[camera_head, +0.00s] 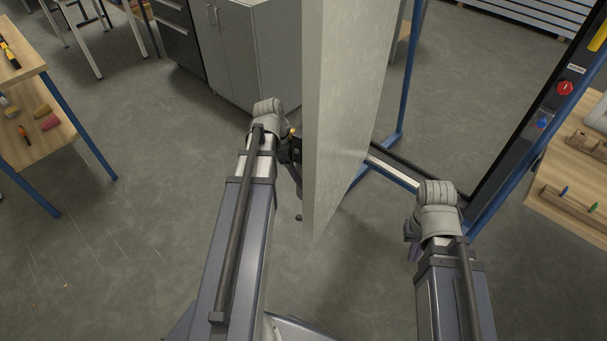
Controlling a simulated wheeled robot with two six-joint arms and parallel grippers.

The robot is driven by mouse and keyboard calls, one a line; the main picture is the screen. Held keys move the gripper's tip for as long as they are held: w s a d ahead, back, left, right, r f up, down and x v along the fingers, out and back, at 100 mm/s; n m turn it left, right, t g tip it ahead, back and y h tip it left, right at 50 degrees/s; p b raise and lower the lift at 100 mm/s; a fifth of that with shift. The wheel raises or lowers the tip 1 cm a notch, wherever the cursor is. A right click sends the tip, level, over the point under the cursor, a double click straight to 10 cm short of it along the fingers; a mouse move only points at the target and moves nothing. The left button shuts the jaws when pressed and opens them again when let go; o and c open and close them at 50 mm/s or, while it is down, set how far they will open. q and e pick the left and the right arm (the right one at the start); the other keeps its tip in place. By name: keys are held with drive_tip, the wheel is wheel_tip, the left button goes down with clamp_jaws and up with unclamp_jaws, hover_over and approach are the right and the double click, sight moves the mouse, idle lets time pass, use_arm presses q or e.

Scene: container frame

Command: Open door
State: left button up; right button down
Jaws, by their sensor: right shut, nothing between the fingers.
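The door (350,90) is a pale grey panel seen nearly edge-on in the middle of the view. It stands swung out at an angle from the blue and black frame (480,195), with an opening to its right. My left arm reaches along the door's left side. The left gripper (293,150) is a small dark shape close to the door's edge; its fingers are too hidden to read, and I cannot tell whether it touches the door. My right gripper (412,246) is right of the door, apart from it, low before the opening, shut and empty. No handle shows clearly.
A grey cabinet (240,50) stands behind the door to the left. A wooden workbench (45,125) with tools is at far left, and another wooden table (570,185) is at the right edge. A dark threshold bar (405,170) crosses the opening. Grey floor is clear at left.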

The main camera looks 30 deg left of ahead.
use_arm(q)
drive_tip(key=s+a+r, duration=0.1)
drive_tip(key=s+a, duration=0.1)
drive_tip(key=a, duration=1)
drive_tip(key=shift+s+a+r+p, duration=0.25)
drive_tip(key=shift+a+r+p, duration=0.05)
drive_tip(key=shift+p, duration=0.05)
use_arm(e)
drive_tip(key=shift+r, duration=0.8)
